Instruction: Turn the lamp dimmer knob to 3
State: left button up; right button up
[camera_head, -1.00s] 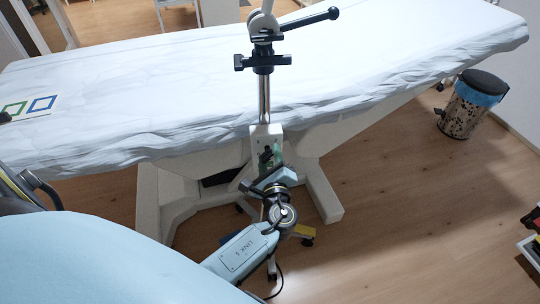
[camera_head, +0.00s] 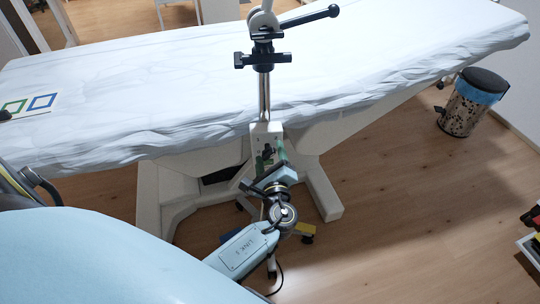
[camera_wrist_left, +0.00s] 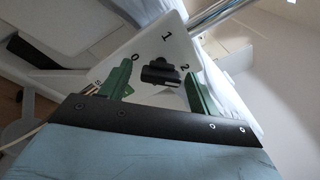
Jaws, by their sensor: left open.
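The lamp dimmer knob (camera_wrist_left: 160,73) is a small black knob on a white panel (camera_wrist_left: 152,38) marked with 0, 1 and 2 in the left wrist view. A 3 is not visible there. In the head view the panel (camera_head: 257,137) is at the base of the lamp pole (camera_head: 264,97), beside the couch. My left gripper (camera_wrist_left: 157,71) is open, with one green finger on each side of the knob. Whether the fingers touch it I cannot tell. The knob's exact pointing direction is unclear. My right gripper is not in view.
The couch (camera_head: 370,60) with a white sheet spans the back, above the panel. A black clamp with a lever (camera_head: 305,22) is on the pole. A bin with a blue liner (camera_head: 473,103) stands at the right.

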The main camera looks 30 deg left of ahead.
pick_arm(q)
jog(key=p+v, duration=0.1)
jog(key=v, duration=1.2)
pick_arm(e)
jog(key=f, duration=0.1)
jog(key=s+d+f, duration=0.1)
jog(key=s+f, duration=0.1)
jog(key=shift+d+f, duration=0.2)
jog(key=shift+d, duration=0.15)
